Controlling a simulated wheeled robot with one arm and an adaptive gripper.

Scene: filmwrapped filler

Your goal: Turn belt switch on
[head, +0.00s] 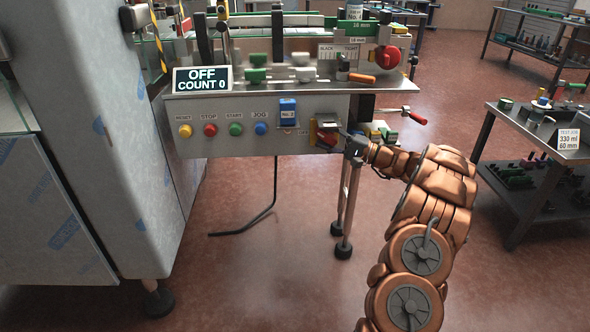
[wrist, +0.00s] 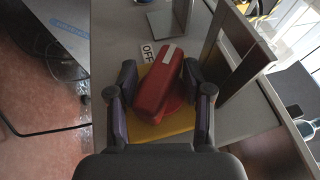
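The belt switch is a red handle (wrist: 158,82) on a yellow plate (wrist: 178,122) on the machine's front panel. In the wrist view the handle is tilted, its upper end leaning right, and an OFF label (wrist: 148,53) shows beside that end. My gripper (wrist: 160,72) is open, with one dark finger on each side of the handle. The right finger is very near the handle; a small gap shows on the left. The display sign (head: 202,79) reads OFF, COUNT 0.
Reset, stop, start and jog buttons (head: 235,129) and a blue box (head: 288,112) sit left of the switch. A red-tipped lever (head: 417,118) sticks out to the right. In the wrist view a metal guard (wrist: 245,58) stands close beside the right finger.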

